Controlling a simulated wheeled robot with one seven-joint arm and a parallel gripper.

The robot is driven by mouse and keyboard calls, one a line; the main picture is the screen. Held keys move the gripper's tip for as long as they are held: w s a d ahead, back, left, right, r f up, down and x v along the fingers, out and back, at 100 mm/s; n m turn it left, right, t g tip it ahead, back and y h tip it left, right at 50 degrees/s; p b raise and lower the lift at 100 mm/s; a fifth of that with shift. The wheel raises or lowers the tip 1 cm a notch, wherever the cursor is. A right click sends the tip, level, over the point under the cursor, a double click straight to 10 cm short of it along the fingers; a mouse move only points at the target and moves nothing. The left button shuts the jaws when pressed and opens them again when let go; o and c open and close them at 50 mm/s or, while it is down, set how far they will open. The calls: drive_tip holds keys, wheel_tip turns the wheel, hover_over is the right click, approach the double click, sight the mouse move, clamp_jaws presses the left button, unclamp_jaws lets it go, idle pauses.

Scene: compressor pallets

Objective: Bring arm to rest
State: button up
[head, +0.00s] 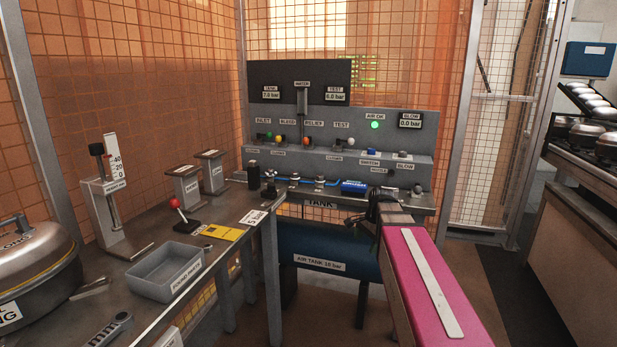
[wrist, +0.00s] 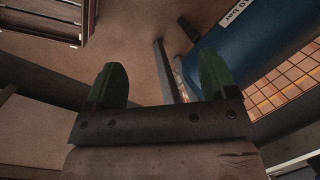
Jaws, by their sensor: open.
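In the head view my pink arm with a pale stripe reaches forward from the lower right. Its dark end (head: 375,208) is at the front edge of the test bench, above the right part of the blue air tank (head: 325,248). The fingers cannot be made out clearly there. The tank also shows at the upper right in the wrist view (wrist: 240,50), beside the right finger.
The test panel (head: 340,150) with knobs and a lit green lamp stands behind my arm's end. A workbench (head: 130,270) at the left holds a grey tray (head: 165,272), a red-knobbed lever (head: 175,210) and a gauge stand (head: 115,210). Mesh fencing (head: 500,150) stands behind; some floor at right is clear.

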drive_tip(key=s+a+f+n+h, duration=0.1)
drive_tip(key=s+f+n+h, duration=0.1)
drive_tip(key=s+f+n, duration=0.9)
wheel_tip(320, 180, down, 5)
drive_tip(key=shift+s+a+r+n+g, duration=0.15)
drive_tip(key=shift+s+a+n+g, duration=0.2)
drive_tip(key=shift+s, duration=0.9)
drive_tip(key=shift+c, duration=0.3)
idle(5.1)
